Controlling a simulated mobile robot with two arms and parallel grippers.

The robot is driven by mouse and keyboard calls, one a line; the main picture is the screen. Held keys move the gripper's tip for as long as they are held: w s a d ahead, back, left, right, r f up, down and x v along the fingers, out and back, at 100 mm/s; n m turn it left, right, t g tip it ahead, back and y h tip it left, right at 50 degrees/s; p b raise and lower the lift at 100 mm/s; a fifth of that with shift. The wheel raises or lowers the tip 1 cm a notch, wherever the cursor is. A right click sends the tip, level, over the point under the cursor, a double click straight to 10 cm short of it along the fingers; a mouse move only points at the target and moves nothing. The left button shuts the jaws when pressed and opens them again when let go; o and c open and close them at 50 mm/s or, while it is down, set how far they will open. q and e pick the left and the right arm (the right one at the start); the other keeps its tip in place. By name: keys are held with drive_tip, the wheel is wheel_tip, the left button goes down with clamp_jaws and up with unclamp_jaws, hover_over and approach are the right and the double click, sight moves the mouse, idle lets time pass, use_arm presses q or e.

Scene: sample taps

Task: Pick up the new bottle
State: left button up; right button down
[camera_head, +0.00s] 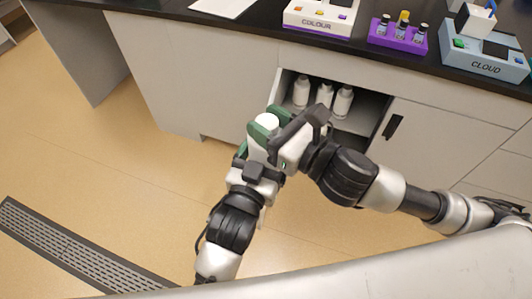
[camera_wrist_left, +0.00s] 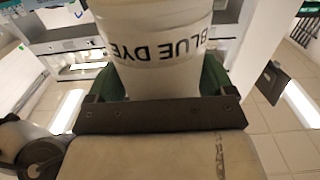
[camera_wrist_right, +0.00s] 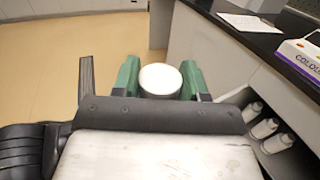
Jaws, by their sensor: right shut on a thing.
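A white bottle (camera_head: 267,121) stands between my two grippers in the head view, in front of the bench.
An open compartment in the bench holds white bottles (camera_head: 325,94). On the black benchtop (camera_head: 262,22) stand a COLOUR device (camera_head: 318,18), a purple rack (camera_head: 398,36) with small vials, and a CLOUD device (camera_head: 486,58). The floor (camera_head: 110,170) to the left is clear.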

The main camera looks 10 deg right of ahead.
use_arm(q)
drive_tip(key=c, duration=0.7)
use_arm(e)
drive_tip(key=c, duration=0.5)
unclamp_jaws()
drive_tip(key=shift+r, duration=2.7)
drive_tip(key=shift+a+r, duration=0.1)
drive_tip(key=shift+r, duration=2.15)
